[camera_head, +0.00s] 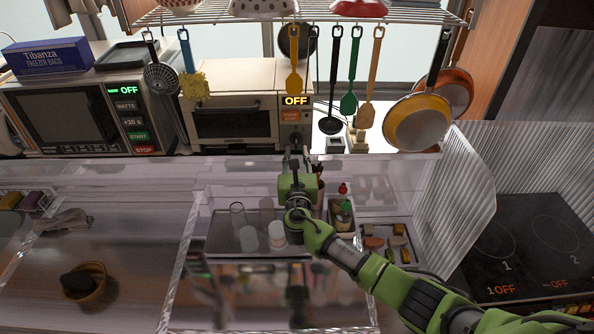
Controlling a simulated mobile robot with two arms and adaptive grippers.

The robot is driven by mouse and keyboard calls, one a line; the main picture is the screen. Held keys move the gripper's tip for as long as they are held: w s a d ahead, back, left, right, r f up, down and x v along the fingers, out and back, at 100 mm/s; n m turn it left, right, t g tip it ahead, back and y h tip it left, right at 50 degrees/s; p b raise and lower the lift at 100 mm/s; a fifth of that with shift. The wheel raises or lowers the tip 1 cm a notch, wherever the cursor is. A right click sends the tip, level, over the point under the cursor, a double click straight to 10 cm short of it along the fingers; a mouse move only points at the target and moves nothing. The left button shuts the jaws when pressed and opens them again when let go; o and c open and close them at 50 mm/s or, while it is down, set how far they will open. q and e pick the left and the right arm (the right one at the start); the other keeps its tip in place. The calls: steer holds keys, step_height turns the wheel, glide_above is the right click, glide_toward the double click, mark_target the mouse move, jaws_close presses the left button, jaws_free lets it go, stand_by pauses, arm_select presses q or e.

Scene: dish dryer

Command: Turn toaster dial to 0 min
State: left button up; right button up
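The toaster (233,112) is a small cream oven on the back counter, right of the microwave. Its display (296,101) reads OFF, with an orange-lit label (291,115) below it. My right gripper (295,152) reaches up to the lower part of the toaster's control panel. It covers the place under the orange label, so the dial is mostly hidden. The fingers are small and dark there, and I cannot tell whether they are closed on the dial or touching it. My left gripper is not in view.
The microwave (66,112) stands at left. Ladles, spatulas and pans (418,122) hang from the wire rack (228,14) above. A clear ribbed panel (452,195) stands right of my arm, beside the cooktop (538,240). Cups and bottles (343,212) stand below the gripper.

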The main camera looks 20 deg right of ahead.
steer(key=v, duration=0.9)
steer(key=shift+s, duration=0.1)
